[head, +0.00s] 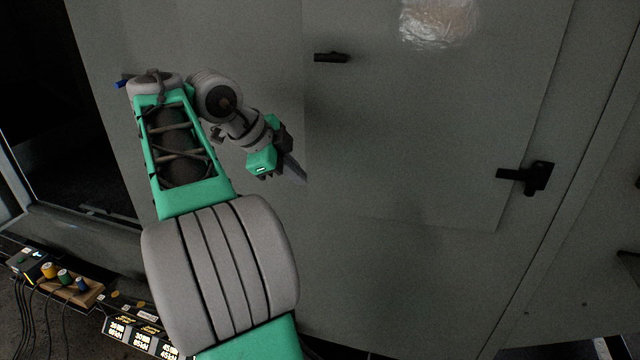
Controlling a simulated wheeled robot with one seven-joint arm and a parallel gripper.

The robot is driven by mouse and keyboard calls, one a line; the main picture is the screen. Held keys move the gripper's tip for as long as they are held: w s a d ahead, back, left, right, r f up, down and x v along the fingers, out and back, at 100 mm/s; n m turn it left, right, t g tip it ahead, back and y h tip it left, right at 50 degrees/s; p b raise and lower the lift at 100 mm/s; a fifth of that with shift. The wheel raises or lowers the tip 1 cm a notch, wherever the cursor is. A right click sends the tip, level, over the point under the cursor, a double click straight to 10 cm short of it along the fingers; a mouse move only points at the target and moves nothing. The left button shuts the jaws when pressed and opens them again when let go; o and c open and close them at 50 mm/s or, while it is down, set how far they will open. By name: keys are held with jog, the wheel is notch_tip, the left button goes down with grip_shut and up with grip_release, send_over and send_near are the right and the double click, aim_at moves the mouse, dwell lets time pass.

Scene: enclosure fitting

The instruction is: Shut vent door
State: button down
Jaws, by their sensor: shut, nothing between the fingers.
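A large flat grey door panel (420,140) fills the middle and right in the head view. I cannot tell for certain whether it is the vent door, or whether it is fully closed. A black handle (537,177) is at its right edge. A small dark handle or latch (331,57) is near its upper left. My gripper (297,171) is shut and empty, its fingers pointing right near the panel's left edge. I cannot tell whether the fingertips touch the panel. My arm hides part of the grey surface at left.
A dark opening (60,130) is at the far left. Below it, a wooden block with coloured knobs (70,283) and cables sits at lower left, with labelled boxes (135,330) beside it. A shiny clear patch (440,22) is at the top. The space before the panel's right half looks clear.

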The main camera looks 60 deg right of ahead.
jog(key=shift+s+d+f, duration=0.2)
jog(key=shift+d+f, duration=1)
jog(key=shift+d, duration=0.25)
jog(key=shift+s+d+f, duration=0.2)
jog(key=shift+d+f, duration=1.05)
jog(key=shift+d, duration=0.25)
jog(key=shift+s+d+f, duration=0.2)
jog(key=shift+d+f, duration=1)
jog(key=shift+d, duration=0.25)
jog(key=shift+w, duration=0.1)
